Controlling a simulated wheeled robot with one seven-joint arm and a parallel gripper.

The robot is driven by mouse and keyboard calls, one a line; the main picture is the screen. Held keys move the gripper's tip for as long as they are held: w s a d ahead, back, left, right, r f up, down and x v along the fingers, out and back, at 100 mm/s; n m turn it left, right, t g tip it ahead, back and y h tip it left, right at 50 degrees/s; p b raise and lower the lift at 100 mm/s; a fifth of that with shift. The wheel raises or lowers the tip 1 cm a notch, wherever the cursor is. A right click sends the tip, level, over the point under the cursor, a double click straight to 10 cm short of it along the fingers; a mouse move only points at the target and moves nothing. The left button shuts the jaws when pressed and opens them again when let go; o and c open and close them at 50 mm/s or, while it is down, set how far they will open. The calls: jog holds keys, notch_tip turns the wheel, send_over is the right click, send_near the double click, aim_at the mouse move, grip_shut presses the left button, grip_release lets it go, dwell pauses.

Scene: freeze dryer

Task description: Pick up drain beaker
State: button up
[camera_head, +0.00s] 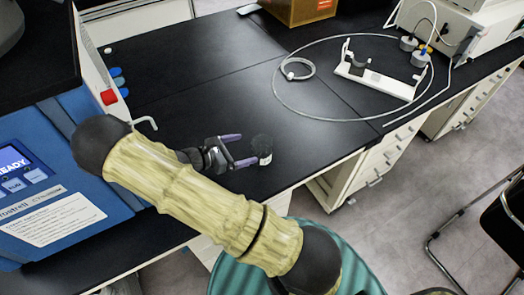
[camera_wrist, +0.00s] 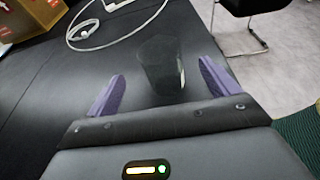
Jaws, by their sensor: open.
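The drain beaker (camera_head: 262,147) is a small dark, see-through cup with a pale mark low on its side. It stands upright on the black bench top near the front edge. In the wrist view the beaker (camera_wrist: 162,64) is just ahead of my gripper, roughly midway between its finger lines. My gripper (camera_head: 246,150) has two purple fingers, spread apart and pointing at the beaker. In the wrist view my gripper (camera_wrist: 160,88) is open and empty. Whether the fingertips reach alongside the beaker is hard to tell.
The blue freeze dryer (camera_head: 60,215) with a lit screen stands at the left, its drain spout (camera_head: 146,121) above the bench. A looped tube (camera_head: 280,100) and white stand (camera_head: 375,82) lie at the back right. A cardboard box (camera_head: 297,8) is behind. Bench between is clear.

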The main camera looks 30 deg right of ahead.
aim_at(253, 146)
jog(key=shift+p+x, duration=0.35)
jog(key=shift+x, duration=2)
jog(key=shift+d, duration=0.1)
jog(key=p+x, duration=0.1)
jog(key=x, duration=0.4)
jog(key=shift+p, duration=0.35)
jog(key=c, duration=1.1)
